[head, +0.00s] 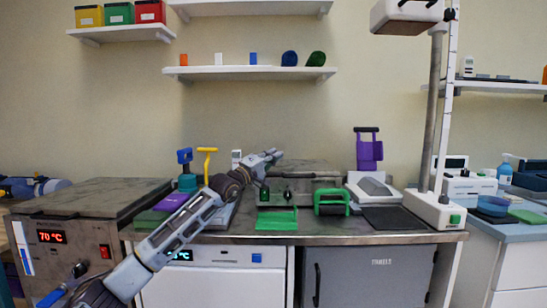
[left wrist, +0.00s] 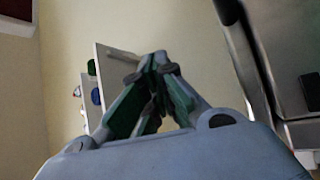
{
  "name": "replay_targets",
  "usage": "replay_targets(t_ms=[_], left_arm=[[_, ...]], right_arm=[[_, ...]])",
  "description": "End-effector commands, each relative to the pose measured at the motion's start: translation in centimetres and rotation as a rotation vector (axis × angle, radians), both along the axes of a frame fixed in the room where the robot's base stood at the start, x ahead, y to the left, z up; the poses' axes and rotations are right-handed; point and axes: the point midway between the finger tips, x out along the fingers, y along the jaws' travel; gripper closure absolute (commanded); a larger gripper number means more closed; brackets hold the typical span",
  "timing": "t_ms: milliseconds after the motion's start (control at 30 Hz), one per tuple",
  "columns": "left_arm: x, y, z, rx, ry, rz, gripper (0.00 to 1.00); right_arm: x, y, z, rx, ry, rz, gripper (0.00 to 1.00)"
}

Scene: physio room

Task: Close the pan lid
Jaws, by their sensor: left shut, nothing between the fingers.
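A grey metal pan lid (head: 310,166) shows at the back middle of the counter, with a dark bar handle across its front. Whether it stands open or lies flat is hard to tell in the head view. My left gripper (head: 275,155) is shut and empty, at the lid's back left; I cannot tell whether it touches. In the left wrist view, the shut fingers (left wrist: 154,62) point toward the bare wall, and a metal panel (left wrist: 262,60), probably the lid, stands to their right. My left forearm hides part of the counter. My right gripper is not in view.
A green clamp-like device (head: 332,202), a green pad (head: 277,220) and a purple-handled device (head: 368,150) stand around the counter's middle. A heater cabinet (head: 75,245) reading 70 °C is at left. A post (head: 436,120) rises at right. Wall shelves (head: 250,73) hang above.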

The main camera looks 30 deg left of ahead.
Motion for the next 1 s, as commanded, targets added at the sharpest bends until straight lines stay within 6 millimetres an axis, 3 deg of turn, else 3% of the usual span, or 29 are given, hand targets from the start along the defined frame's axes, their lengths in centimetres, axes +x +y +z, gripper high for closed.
replay_targets(t_ms=[467, 1000], left_arm=[[-0.6, 0.1, -0.3, -0.001, 0.001, 0.000, 1.00], [-2.8, 0.6, -1.1, -0.001, 0.001, 0.000, 1.00]], right_arm=[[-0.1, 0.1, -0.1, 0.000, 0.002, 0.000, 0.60], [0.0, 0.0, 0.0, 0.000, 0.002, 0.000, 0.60]])
